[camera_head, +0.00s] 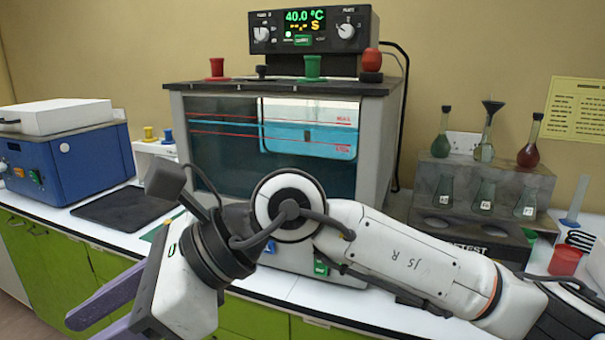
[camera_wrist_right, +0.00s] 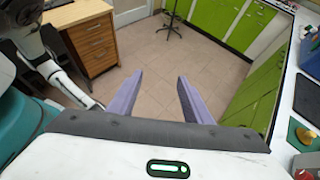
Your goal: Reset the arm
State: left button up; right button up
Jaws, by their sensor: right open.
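My right arm (camera_head: 400,262) comes in from the right and crosses in front of the water bath (camera_head: 375,150). My right gripper (camera_head: 85,325) hangs at the lower left of the head view, in front of the green cabinets. In the right wrist view its two purple fingers (camera_wrist_right: 160,78) are spread apart with nothing between them, above the tiled floor. My left gripper is not in view.
A blue device (camera_head: 75,165) and a black mat (camera_head: 125,208) are on the white counter at left. A flask rack (camera_head: 450,225) and a red cup (camera_head: 565,262) stand at right. The wrist view shows open floor (camera_wrist_right: 165,55) and a wooden drawer cabinet (camera_wrist_right: 93,45).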

jog(key=w+d+r+m+t+y, duration=0.45)
jog(key=w+m+y, duration=0.25)
jog(key=m+y, duration=0.75)
jog(key=w+d+f+m+t+h, duration=0.55)
jog(key=d+f+m+t, duration=0.2)
jog(key=m, duration=0.55)
jog(key=w+d+f+m+t+h, duration=0.4)
jog(key=d+f+m+t+h, duration=0.4)
jog(key=m, duration=0.5)
jog(key=s+d+f+m+g+h, duration=0.1)
jog(key=s+d+f+m+h, duration=0.15)
jog(key=f, duration=0.55)
jog(key=s+d+f+m+g+h, duration=0.1)
jog(key=d+f+m+h, duration=0.25)
jog(key=f, duration=0.35)
jog(key=s+d+f+m+h, duration=0.2)
jog(key=d+f+m, duration=0.2)
jog(key=f, duration=0.4)
jog(key=s+d+f+m+g+h, duration=0.1)
jog(key=s+d+f+m+g, duration=0.1)
jog(key=s+f, duration=0.5)
jog(key=s+d+f+m+g+h, duration=0.1)
jog(key=s+d+f+g, duration=0.3)
jog(key=s+f, duration=0.4)
jog(key=shift+s+d+m, duration=0.65)
jog(key=shift+d+m, duration=0.2)
